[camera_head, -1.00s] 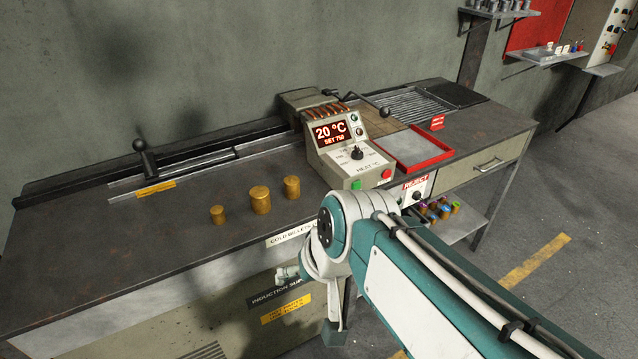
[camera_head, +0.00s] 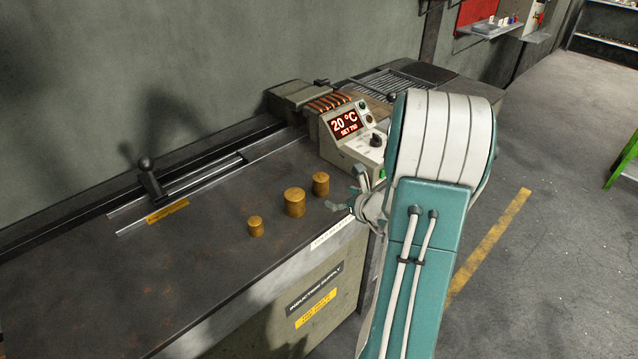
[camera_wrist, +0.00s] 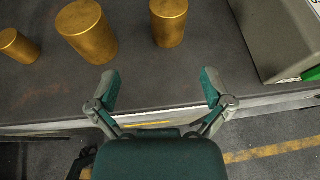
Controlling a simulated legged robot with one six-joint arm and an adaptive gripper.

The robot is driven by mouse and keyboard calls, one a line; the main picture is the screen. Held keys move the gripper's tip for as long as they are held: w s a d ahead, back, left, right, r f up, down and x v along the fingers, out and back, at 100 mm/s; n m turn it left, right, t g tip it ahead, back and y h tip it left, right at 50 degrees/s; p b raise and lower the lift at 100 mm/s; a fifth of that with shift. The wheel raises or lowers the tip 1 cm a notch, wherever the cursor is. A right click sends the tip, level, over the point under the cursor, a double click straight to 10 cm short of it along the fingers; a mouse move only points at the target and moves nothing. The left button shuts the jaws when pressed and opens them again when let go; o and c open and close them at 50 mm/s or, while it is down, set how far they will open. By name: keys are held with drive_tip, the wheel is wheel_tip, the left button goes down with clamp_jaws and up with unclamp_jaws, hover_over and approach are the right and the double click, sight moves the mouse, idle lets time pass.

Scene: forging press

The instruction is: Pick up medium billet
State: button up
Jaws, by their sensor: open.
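Three golden-brown cylindrical billets stand upright in a row on the dark bench top. The medium billet (camera_head: 320,184) is the right one, nearest the control box; in the wrist view it is at the top centre (camera_wrist: 169,23). The widest billet (camera_head: 295,203) is in the middle and the smallest (camera_head: 256,227) on the left. My gripper (camera_wrist: 160,88) is open and empty, its fingers apart over the bench's front edge. The medium billet lies ahead of the gap between them, not touching. In the head view my gripper (camera_head: 349,206) is just right of the billets, partly hidden by my arm.
The control box (camera_head: 345,140) reading 20 °C stands close to the right of the medium billet. A black-knobbed lever (camera_head: 149,178) on a rail (camera_head: 185,192) is at the back left. The bench top (camera_head: 130,275) left of the billets is clear.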

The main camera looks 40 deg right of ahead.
sight(326, 188)
drive_tip(key=shift+w+d+f+m+h, duration=0.4)
drive_tip(key=shift+d+f, duration=0.15)
drive_tip(key=shift+d, duration=0.1)
drive_tip(key=w, duration=0.1)
drive_tip(key=w+f, duration=0.1)
drive_tip(key=w+a, duration=0.1)
drive_tip(key=w, duration=0.1)
drive_tip(key=shift+f, duration=0.2)
drive_tip(key=x, duration=0.2)
drive_tip(key=d+x, duration=0.1)
drive_tip(key=x, duration=0.1)
drive_tip(key=shift+w+r, duration=0.1)
drive_tip(key=shift+w, duration=0.6)
drive_tip(key=shift+a, duration=0.15)
drive_tip(key=c, duration=1.4)
